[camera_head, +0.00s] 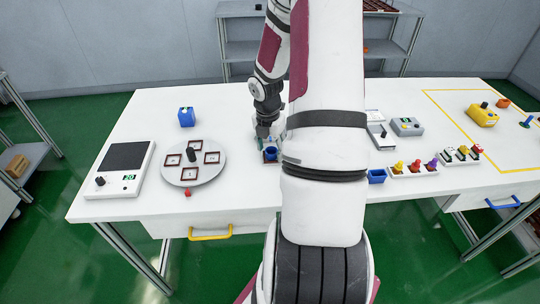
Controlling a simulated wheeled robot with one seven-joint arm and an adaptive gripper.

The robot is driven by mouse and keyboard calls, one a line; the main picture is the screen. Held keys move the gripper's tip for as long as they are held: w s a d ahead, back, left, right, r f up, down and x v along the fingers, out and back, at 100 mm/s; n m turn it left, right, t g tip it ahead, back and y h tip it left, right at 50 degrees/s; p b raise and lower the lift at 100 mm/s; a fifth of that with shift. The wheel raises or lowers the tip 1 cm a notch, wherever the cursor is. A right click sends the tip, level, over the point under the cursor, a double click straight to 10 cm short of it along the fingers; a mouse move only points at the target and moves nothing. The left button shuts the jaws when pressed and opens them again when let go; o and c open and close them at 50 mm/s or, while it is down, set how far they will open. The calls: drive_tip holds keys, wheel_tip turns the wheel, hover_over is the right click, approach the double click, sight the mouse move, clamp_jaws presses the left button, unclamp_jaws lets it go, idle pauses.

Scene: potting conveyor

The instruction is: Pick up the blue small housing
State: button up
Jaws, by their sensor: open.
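My gripper (265,142) points down over the white table, left of my arm's thick links. It is open. A small blue open-topped housing (271,154) sits just below and beside its fingertips. Whether the fingers stand around this housing or only next to it I cannot tell at this size. Another small blue open-topped housing (376,177) stands to the right of my arm near the table's front edge. A taller blue box (187,118) stands at the back left.
A round turntable (218,167) with several square frames is left of my gripper. A scale-like device (127,166) is at the far left. Grey devices (407,127), a rack of coloured knobs (412,171) and a yellow box (481,117) are at right. My arm hides the table's middle.

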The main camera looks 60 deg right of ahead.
drive_tip(key=shift+f, duration=0.15)
drive_tip(key=shift+c, duration=0.6)
drive_tip(key=c, duration=0.9)
drive_tip(key=shift+o, duration=0.2)
